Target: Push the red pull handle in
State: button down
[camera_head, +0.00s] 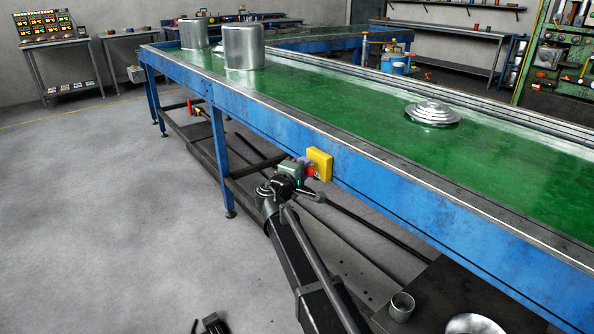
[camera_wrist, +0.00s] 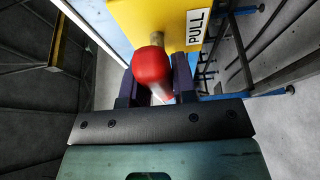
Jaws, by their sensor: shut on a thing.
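The red pull handle (camera_wrist: 152,68) is a rounded knob on a shaft in front of a yellow box (camera_wrist: 150,22) marked PULL. My gripper (camera_wrist: 157,88) has one dark finger on each side of the knob and is shut on it. In the head view the yellow box (camera_head: 320,163) is on the blue side of the conveyor table, and my gripper (camera_head: 305,169) is right up against its near left side. Only a little red of the handle (camera_head: 311,171) shows there; the rest is hidden by my gripper.
The blue conveyor (camera_head: 370,186) has a green belt bearing two metal pots (camera_head: 244,48) and a stepped metal lid (camera_head: 432,112). A dark lower shelf (camera_head: 430,290) holds a small metal cup (camera_head: 402,305). The grey floor (camera_head: 110,210) at left is largely clear.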

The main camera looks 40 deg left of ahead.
jog(key=shift+w, duration=0.1)
jog(key=c, duration=0.9)
grip_release()
jog(key=shift+w, duration=0.1)
jog(key=s, duration=0.3)
jog(key=s+d, duration=0.1)
jog(key=s, duration=0.6)
jog(key=shift+s+d, duration=0.25)
jog(key=shift+s, duration=0.15)
